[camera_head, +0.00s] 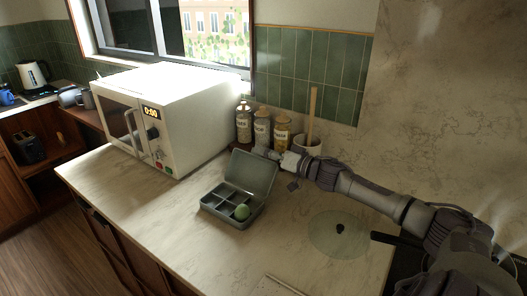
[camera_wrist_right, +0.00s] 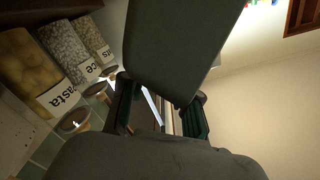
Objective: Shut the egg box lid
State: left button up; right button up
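The egg box (camera_head: 221,212) is a grey-green box with compartments on the counter, its lid (camera_head: 252,172) standing raised at the back. A green egg (camera_head: 241,212) sits in a front right compartment; the other visible compartments look empty. My right gripper (camera_head: 270,154) is at the lid's top edge, on its rear side. In the right wrist view the lid (camera_wrist_right: 185,42) fills the upper middle, close to the fingertips. The fingers of the right gripper (camera_wrist_right: 160,100) are apart; whether they touch the lid I cannot tell. My left gripper is not in view.
A white microwave (camera_head: 180,120) stands left of the box. Labelled jars (camera_head: 262,130) and a utensil pot (camera_head: 306,147) stand behind my right gripper. A round glass-like board (camera_head: 338,240) lies to the right.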

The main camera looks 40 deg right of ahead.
jog(key=shift+w+a, duration=0.1)
jog(key=shift+w, duration=0.15)
jog(key=shift+c, duration=0.3)
grip_shut()
